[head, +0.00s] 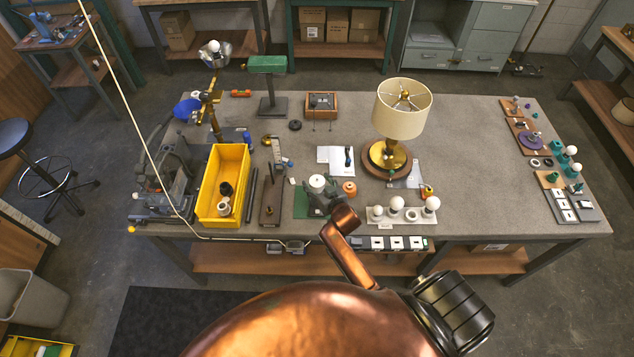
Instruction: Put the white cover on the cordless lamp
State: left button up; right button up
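My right gripper (324,198) appears as a dark shape beyond the copper-coloured arm link, low over a green mat at the table's front middle. A small white rounded piece (317,182) is right at it, perhaps the white cover. I cannot tell whether the fingers hold it or are only beside it. A brass table lamp with a cream shade (402,118) stands upright on a round wooden base to the right. A green-shaded lamp (268,65) stands at the back. I cannot tell which lamp is the cordless one. My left gripper is not in view.
A yellow bin (222,185) stands left of the mat. White bulbs sit in a tray (412,217) at the front edge. An orange-brown jar (349,188) is close right of my gripper. More parts lie along the table's right end. The grey tabletop (480,155) right of the lamp is clear.

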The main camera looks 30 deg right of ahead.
jog(key=shift+r, duration=0.25)
jog(key=shift+s, duration=0.4)
jog(key=v, duration=1.1)
jog(key=shift+b, duration=0.45)
jog(key=shift+r, duration=0.1)
